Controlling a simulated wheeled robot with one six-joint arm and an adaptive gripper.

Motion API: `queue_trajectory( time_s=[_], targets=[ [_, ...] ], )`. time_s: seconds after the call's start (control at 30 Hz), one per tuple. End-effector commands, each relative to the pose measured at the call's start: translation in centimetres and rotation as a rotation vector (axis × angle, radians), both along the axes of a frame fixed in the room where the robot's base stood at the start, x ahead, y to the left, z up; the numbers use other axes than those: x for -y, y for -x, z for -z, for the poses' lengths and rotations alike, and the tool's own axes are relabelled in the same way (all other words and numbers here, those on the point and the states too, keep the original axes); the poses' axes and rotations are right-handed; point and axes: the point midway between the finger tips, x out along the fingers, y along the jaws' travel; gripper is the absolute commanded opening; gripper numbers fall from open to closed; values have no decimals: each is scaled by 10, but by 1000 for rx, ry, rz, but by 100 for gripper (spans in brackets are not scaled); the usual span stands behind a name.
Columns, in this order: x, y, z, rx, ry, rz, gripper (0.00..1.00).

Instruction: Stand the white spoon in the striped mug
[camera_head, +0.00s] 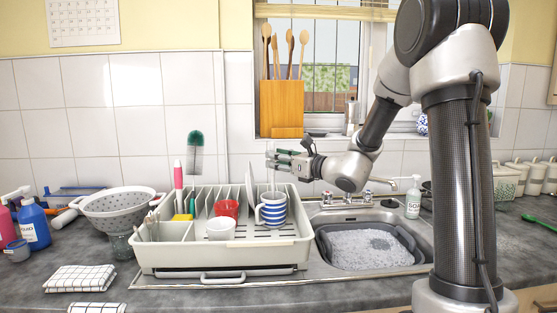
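The blue-and-white striped mug (273,212) stands upright in the right part of the cream dish rack. My gripper (276,158) is above the mug, with its fingers pointing left. A thin pale upright shape, apparently the white spoon (272,181), hangs at the fingertips, and my gripper looks shut on it. The spoon's lower end reaches down to the mug's mouth. Whether its tip is inside the mug or behind the rim is too small to tell.
The dish rack (220,256) also holds a red mug (227,208), a white cup (221,229) and an upright plate (250,184). A soapy sink (370,248) lies to the right. A colander (118,202) stands left. A wooden utensil block (282,108) is behind my gripper.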

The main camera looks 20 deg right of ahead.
Motion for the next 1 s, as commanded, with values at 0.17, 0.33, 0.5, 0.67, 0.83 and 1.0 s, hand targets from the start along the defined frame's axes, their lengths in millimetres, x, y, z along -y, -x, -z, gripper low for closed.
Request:
queue_trajectory(
  time_s=[0.17,0.33,0.5,0.67,0.83,1.0],
  targets=[
    [0,0,0,0,0,0,40],
    [2,2,0,0,0,1,40],
    [15,21,-1,0,0,3,40],
    [36,52,0,-1,1,5,40],
    [55,80,0,1,1,4,40],
    [65,96,0,0,0,3,40]
  ],
)
